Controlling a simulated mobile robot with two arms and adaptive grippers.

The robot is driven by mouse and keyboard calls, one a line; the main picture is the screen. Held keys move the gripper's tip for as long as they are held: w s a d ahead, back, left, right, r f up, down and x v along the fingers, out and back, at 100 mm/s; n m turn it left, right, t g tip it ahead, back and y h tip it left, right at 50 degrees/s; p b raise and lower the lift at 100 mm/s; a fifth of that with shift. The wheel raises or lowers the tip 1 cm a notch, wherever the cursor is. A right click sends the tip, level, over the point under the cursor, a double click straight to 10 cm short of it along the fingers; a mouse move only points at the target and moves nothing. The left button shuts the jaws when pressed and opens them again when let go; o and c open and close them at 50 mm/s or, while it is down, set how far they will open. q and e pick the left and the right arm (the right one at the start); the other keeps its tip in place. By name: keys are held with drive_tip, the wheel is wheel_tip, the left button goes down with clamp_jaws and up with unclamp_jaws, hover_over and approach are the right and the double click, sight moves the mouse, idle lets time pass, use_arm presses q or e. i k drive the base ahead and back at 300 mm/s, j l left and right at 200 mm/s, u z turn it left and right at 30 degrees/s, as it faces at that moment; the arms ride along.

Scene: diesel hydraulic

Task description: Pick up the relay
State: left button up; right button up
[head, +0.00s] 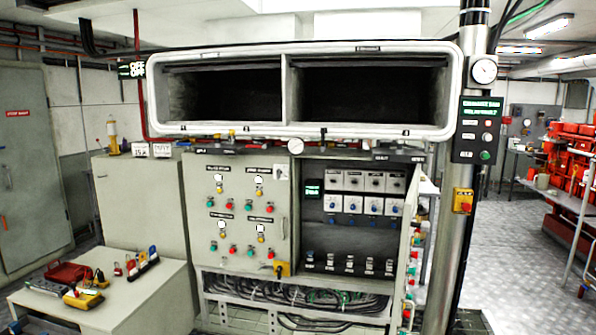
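The open electrical cabinet holds rows of modules. An upper row of grey-white blocks (375,182) with dark round marks may be relays; I cannot tell which one is the relay. Below it is a row of white blocks with blue parts (375,206). A lower row of small dark and white devices (349,262) sits near the cabinet floor. Neither of my grippers shows in the head view.
A grey panel with buttons and lamps (240,213) is left of the open bay. The cabinet door (408,240) stands open at its right. A low table (150,290) with tools and padlocks is at the left. Red bins (570,150) fill shelves at the right; the floor (515,260) before them looks clear.

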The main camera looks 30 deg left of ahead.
sight(310, 260)
drive_tip(key=i+u, duration=0.45)
drive_tip(key=i, duration=0.75)
